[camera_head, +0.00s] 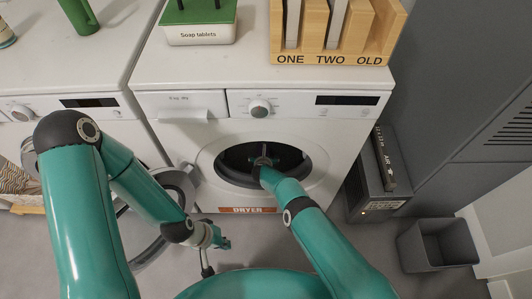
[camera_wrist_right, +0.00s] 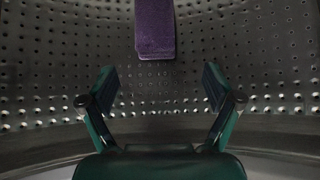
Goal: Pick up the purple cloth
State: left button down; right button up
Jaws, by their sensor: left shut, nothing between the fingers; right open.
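The purple cloth (camera_wrist_right: 155,28) lies as a narrow strip against the perforated metal drum (camera_wrist_right: 60,70) in the right wrist view, running up out of the frame's top edge. My right gripper (camera_wrist_right: 160,84) is open and empty inside the drum. The cloth's lower end is beyond the fingertips, centred between them and apart from them. In the head view my right arm enters the round door opening of the dryer (camera_head: 190,105), and the cloth is hidden. My left gripper (camera_head: 216,248) is shut and empty, low in front of the dryer, beside its open door (camera_head: 178,180).
A soap tablets box (camera_head: 200,33) and a wooden rack (camera_head: 335,42) stand on the dryer top. A dark grey case (camera_head: 372,190) and a grey bin (camera_head: 438,245) stand on the floor at right. Another machine (camera_head: 60,60) is at left.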

aim_at(259, 150)
jog(key=shift+b+x, duration=2)
jog(key=shift+b, duration=0.7)
jog(key=shift+a+f+b, duration=0.1)
jog(key=shift+a+b, duration=0.05)
jog(key=shift+b, duration=0.15)
jog(key=b+x, duration=0.5)
jog(key=b, duration=0.7)
jog(key=shift+w+a, duration=0.2)
jog(key=shift+w+r, duration=0.15)
jog(key=shift+r, duration=0.15)
jog(key=c, duration=1.2)
jog(key=shift+r, duration=0.1)
jog(key=shift+c, duration=0.2)
